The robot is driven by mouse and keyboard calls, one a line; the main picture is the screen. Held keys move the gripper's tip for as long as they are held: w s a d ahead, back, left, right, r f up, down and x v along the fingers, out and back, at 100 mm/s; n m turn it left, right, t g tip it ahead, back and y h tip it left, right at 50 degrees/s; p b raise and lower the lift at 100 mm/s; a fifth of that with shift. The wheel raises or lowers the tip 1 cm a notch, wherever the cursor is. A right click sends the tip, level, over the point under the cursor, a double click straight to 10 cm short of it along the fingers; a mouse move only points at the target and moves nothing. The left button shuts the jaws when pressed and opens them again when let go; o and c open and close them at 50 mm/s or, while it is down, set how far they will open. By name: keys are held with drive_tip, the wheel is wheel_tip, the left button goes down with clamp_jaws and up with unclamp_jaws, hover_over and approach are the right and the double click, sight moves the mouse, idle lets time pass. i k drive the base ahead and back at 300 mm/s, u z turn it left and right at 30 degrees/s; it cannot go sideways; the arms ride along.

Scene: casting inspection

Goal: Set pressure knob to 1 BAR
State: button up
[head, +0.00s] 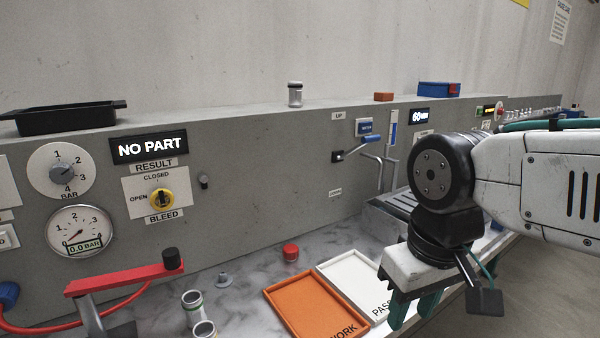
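The pressure knob (64,172) is a small grey knob on a round white dial marked 1 to 4 and BAR, on the grey panel at the far left. Its mark is too small to read surely; it seems turned toward the upper right, near 2. My gripper (413,308) is at the lower right, pointing down, far from the knob. Its teal fingers look apart with nothing between them, though the tips are partly cut off.
A yellow bleed knob (161,200) and a NO PART display (149,146) are right of the dial. A red lever (122,278) juts out below the gauge. Metal tubes (194,307), an orange tray (308,302) and a white tray (354,288) are on the bench.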

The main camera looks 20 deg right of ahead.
sight(61, 172)
drive_tip(key=z, duration=0.9)
drive_tip(key=k, duration=0.75)
drive_tip(key=u, duration=1.35)
drive_tip(key=k, duration=0.55)
drive_tip(key=u, duration=0.8)
drive_tip(key=i, duration=1.25)
drive_tip(key=z, duration=0.8)
